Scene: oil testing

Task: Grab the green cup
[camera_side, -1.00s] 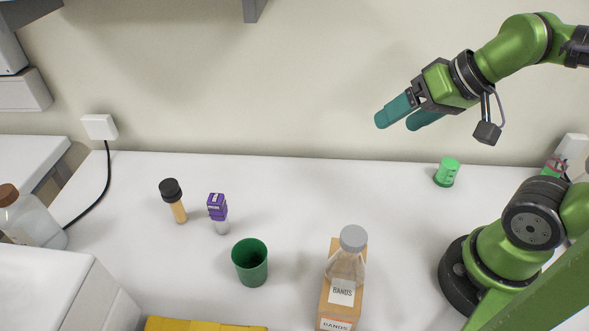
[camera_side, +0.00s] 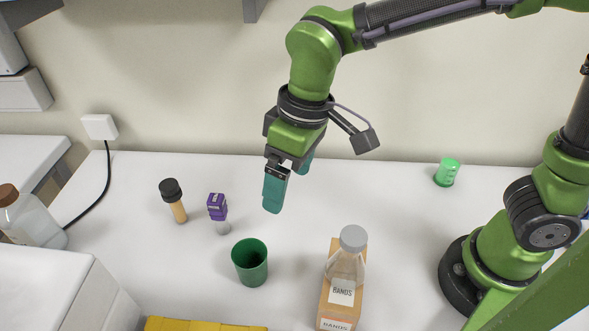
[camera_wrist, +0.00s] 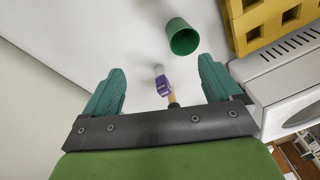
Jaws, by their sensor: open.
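The dark green cup (camera_side: 250,264) stands upright on the white table in the side view, its open mouth facing up. In the wrist view the green cup (camera_wrist: 181,38) is beyond the fingertips, right of centre at the top. My gripper (camera_side: 288,190) points down above the table in the side view, above and slightly right of the cup, apart from it. The wrist view shows my gripper (camera_wrist: 163,80) with its two teal fingers spread wide and nothing held between them.
A yellow rack (camera_side: 200,324) lies in front. A bright green container (camera_side: 447,172) stands farther right.

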